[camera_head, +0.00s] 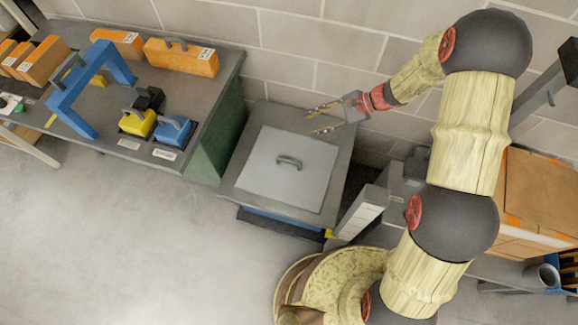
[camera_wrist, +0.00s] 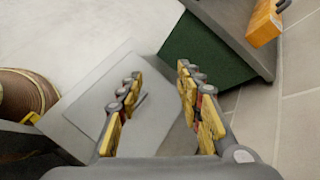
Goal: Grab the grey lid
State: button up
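The grey lid (camera_head: 286,168) is a flat square plate with a dark arched handle (camera_head: 289,161) at its middle. It lies on top of a low grey stand (camera_head: 240,186) against the wall. My gripper (camera_head: 312,119) is open and empty, above the far right part of the stand and apart from the lid. In the wrist view the lid (camera_wrist: 92,104) shows beyond my open gripper (camera_wrist: 158,76), mostly left of centre. Its handle (camera_wrist: 139,104) shows between the two fingers, partly hidden by the left one.
A grey workbench (camera_head: 215,110) with a green side (camera_head: 219,142) stands close left of the stand. It bears a blue arch frame (camera_head: 108,62), orange boxes (camera_head: 182,57) and small blocks. Cardboard boxes (camera_head: 540,190) stand at right. A block wall (camera_head: 290,45) closes the back; front floor is clear.

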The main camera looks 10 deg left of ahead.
notch_tip(320, 180, down, 17)
jog(key=w+a+m+t+y, duration=0.1)
jog(key=w+a+m+y, duration=0.1)
jog(key=m, duration=0.3)
jog(key=m+t, duration=0.3)
jog(key=m, duration=0.1)
send_near(289, 160)
jog(key=shift+w+a+f+y, duration=0.15)
jog(key=shift+a+f+y, duration=0.05)
jog(key=shift+a+f, duration=0.25)
jog(key=shift+w+a+f+y, duration=0.15)
jog(key=shift+a+f+y, duration=0.05)
jog(key=shift+a+f, duration=0.25)
jog(key=shift+a+f+m, duration=0.15)
jog(key=shift+f+m, duration=0.1)
jog(key=shift+m, duration=0.05)
jog(key=shift+x, duration=0.85)
jog(key=b+x, duration=0.1)
jog(key=x, duration=0.4)
jog(key=shift+a+f+b, duration=0.25)
jog(key=shift+a+b, duration=0.1)
jog(key=shift+b, duration=0.05)
jog(key=c, duration=0.4)
grip_shut()
jog(key=shift+r, duration=0.1)
